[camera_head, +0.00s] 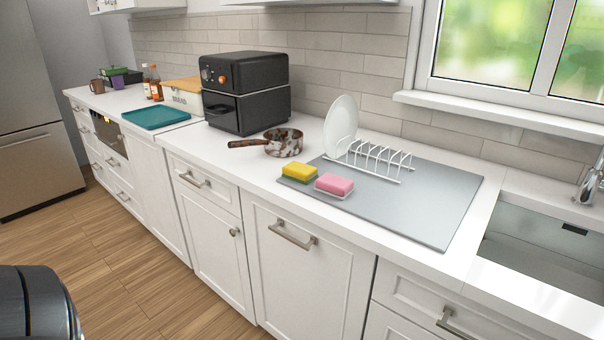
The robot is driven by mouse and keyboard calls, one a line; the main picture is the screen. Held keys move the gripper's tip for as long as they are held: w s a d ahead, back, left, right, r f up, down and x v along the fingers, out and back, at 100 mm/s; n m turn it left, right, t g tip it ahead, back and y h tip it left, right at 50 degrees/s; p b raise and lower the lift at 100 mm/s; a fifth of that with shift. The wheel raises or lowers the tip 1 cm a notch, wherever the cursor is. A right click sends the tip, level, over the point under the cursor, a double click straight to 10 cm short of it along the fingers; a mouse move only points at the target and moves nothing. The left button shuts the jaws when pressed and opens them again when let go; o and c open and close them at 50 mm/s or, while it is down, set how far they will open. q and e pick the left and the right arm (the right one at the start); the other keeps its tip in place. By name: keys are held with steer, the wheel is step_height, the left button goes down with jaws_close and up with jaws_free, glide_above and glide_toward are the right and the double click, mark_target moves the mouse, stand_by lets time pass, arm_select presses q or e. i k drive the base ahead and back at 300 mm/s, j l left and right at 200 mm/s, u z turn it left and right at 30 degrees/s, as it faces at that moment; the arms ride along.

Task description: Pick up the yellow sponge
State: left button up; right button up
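The yellow sponge (299,171) lies on a green base at the left front corner of a grey mat (421,204) on the white counter. A pink sponge (334,184) sits in a small white holder just to its right. The two are close together. Neither of my grippers shows in the head view. A dark rounded part at the lower left looks like part of my own body. Nothing covers the yellow sponge.
A brown patterned pan (283,142) stands left of the sponge, its handle pointing left. A white dish rack (380,158) with a plate (341,124) stands behind. A black oven (246,92) is further left, and a sink (549,246) lies at right. The mat's front right is clear.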

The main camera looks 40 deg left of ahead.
mark_target(300, 172)
steer(key=u, duration=1.25)
steer(key=z, duration=1.6)
steer(key=u, duration=1.15)
